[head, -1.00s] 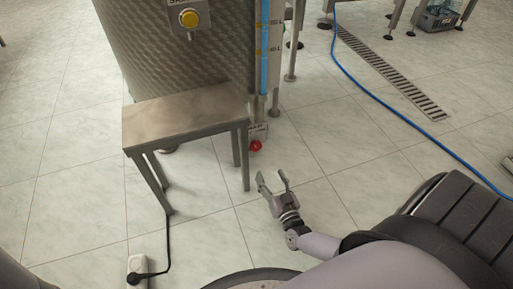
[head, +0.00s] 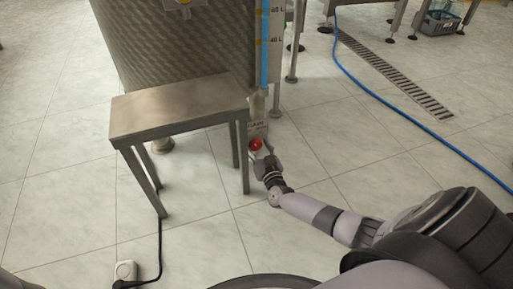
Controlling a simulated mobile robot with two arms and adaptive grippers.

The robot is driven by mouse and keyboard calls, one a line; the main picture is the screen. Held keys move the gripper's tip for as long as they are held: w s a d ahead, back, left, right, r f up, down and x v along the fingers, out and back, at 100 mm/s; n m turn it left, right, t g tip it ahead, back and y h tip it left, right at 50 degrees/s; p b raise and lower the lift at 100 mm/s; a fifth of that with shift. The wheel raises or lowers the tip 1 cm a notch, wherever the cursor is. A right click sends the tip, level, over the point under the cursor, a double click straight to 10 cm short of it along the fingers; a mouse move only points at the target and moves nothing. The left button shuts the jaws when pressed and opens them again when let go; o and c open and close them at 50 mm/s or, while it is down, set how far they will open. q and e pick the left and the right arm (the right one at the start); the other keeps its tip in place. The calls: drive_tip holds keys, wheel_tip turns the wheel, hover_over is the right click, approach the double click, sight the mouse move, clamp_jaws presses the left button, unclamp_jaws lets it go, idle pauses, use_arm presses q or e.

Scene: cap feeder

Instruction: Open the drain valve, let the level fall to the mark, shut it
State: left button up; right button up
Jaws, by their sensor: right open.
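The drain valve's red knob (head: 256,144) sits low at the foot of the steel tank (head: 180,60), under a small label plate. My right gripper (head: 262,153) is open, with its fingers at the red knob, one on either side as far as I can see; whether they touch it I cannot tell. The blue level strip (head: 265,50) runs up the tank's side with litre marks, the lower one reading about 40 L. Its top end is out of view. My left gripper is not in view.
A steel bench (head: 180,108) stands just left of the valve, its right legs close to my right gripper. A blue hose (head: 390,108) and a floor drain grate (head: 395,75) lie to the right.

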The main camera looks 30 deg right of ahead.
drive_tip(key=shift+c, duration=0.3)
drive_tip(key=c, duration=1.1)
drive_tip(key=n+p, duration=0.2)
drive_tip(key=p, duration=0.1)
drive_tip(key=shift+r+n, duration=0.25)
drive_tip(key=shift+n, duration=0.05)
drive_tip(key=shift+f+n+p, duration=0.25)
drive_tip(key=shift+n+p, duration=0.45)
drive_tip(key=shift+n, duration=0.5)
drive_tip(key=o, duration=1.2)
drive_tip(key=shift+c, duration=0.2)
drive_tip(key=shift+s, duration=0.1)
